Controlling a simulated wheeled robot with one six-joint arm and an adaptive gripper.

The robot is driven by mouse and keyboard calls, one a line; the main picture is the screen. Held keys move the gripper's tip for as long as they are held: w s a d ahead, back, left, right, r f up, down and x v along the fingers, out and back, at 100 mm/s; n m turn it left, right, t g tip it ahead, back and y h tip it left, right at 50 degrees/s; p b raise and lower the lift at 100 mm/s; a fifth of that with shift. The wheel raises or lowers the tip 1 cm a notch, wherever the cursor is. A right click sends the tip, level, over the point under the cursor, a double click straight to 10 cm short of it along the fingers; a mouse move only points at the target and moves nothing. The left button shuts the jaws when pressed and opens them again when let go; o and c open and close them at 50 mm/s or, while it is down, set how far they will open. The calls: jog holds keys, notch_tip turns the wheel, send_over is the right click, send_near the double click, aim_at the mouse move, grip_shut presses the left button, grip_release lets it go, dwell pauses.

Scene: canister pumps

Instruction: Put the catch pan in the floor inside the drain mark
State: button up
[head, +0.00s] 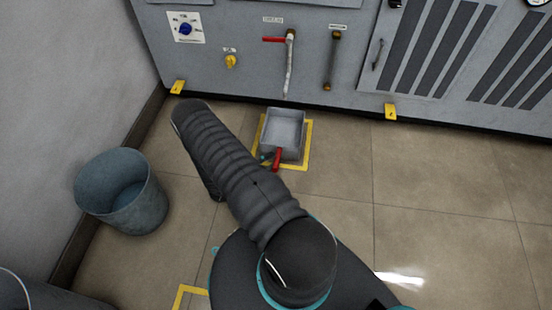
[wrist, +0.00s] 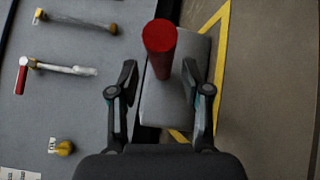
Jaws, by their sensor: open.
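The catch pan (head: 284,129) is a grey, open, box-shaped pan with a red handle (head: 277,160) on its near side. It stands on the floor within the yellow outline of the drain mark (head: 309,147), below the grey cabinet's front. The pan hides the far part of the outline. In the wrist view the pan (wrist: 180,100) lies beyond my gripper (wrist: 159,76), and its red handle (wrist: 160,48) points toward the camera. My gripper is open, with a finger on each side of the handle, not visibly touching it. In the head view my arm mostly hides the gripper.
A grey-blue bucket (head: 124,190) stands at the left near the wall. The cabinet (head: 250,75) carries a red-handled valve (head: 275,40) and a yellow knob (head: 231,62). Another yellow floor marking (head: 182,294) shows at the bottom. The floor at the right is clear.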

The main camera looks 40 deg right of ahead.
jog(key=a, duration=0.5)
jog(key=w+a, duration=0.1)
jog(key=a, duration=0.2)
jog(key=shift+a, duration=0.3)
jog(key=a+r+m+g+y, duration=0.2)
jog(key=r+y, duration=0.3)
jog(key=r, duration=1)
jog(key=a+r+m+g+y, duration=0.1)
jog(key=a+r+m+y, duration=0.2)
jog(key=r, duration=1.3)
jog(key=s+a+r+n+t+y, duration=0.1)
jog(key=s+a+r+t+y, duration=0.4)
jog(key=s+r, duration=0.3)
jog(key=s+a+r+n+t+y, duration=0.2)
jog(key=s+a+r+t+y, duration=0.3)
jog(key=r, duration=0.8)
jog(key=s, duration=0.3)
jog(key=shift+s+a, duration=0.3)
notch_tip(320, 180, up, 6)
jog(key=p, duration=0.6)
jog(key=shift+r+p, duration=0.25)
jog(key=shift+p, duration=0.05)
